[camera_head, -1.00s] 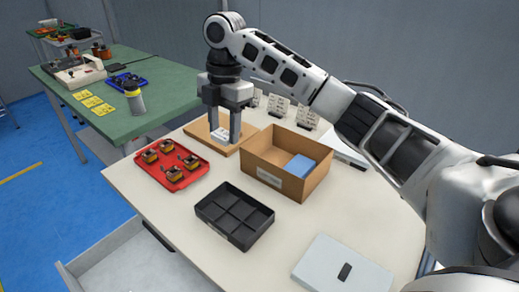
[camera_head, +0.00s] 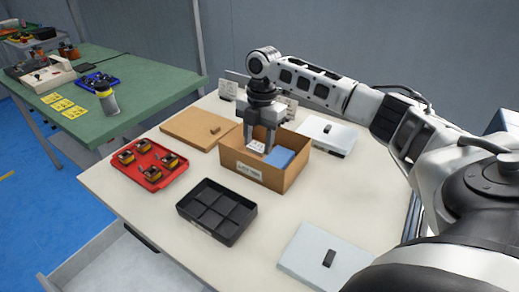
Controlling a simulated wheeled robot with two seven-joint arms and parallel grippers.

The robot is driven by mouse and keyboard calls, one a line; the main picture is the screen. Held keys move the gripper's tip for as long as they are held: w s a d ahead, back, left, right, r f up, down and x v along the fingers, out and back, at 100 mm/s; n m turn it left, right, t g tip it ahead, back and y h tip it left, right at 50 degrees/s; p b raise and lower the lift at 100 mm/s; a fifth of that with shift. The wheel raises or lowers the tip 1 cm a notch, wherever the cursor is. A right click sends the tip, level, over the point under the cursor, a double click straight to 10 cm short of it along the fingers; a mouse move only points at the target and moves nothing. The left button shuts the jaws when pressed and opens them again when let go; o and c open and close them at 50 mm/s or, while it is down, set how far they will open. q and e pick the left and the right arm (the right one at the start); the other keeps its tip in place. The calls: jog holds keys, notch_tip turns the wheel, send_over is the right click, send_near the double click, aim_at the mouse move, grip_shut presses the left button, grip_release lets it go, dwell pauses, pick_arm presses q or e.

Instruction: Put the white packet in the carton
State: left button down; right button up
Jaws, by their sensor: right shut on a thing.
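The carton (camera_head: 240,172) is an open brown box with a label on its front, standing on the pale table. A blue block (camera_head: 279,157) is inside it on the right. My right gripper (camera_head: 260,146) points down over the carton's left part, with its fingertips at about rim height or just inside. It is shut on the white packet (camera_head: 256,147), which shows dark print. The packet's lower edge is hard to make out, so I cannot tell if it touches the carton floor. My left gripper is not in view.
A brown board (camera_head: 190,129) with a small brown piece lies left of the carton. A red tray (camera_head: 150,178) holds several coils. A black compartment tray (camera_head: 232,228) stands in front. Grey flat cases (camera_head: 310,258) lie at front right and behind right (camera_head: 335,132).

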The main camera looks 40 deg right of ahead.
aim_at(260, 144)
jog(key=shift+d+f, duration=0.15)
jog(key=shift+f, duration=1.55)
jog(key=shift+f, duration=0.55)
jog(key=o, duration=1)
jog(key=r, duration=0.4)
jog(key=d+r, duration=0.1)
jog(key=r, duration=0.8)
jog(key=shift+w+d, duration=0.15)
jog(key=shift+d, duration=0.05)
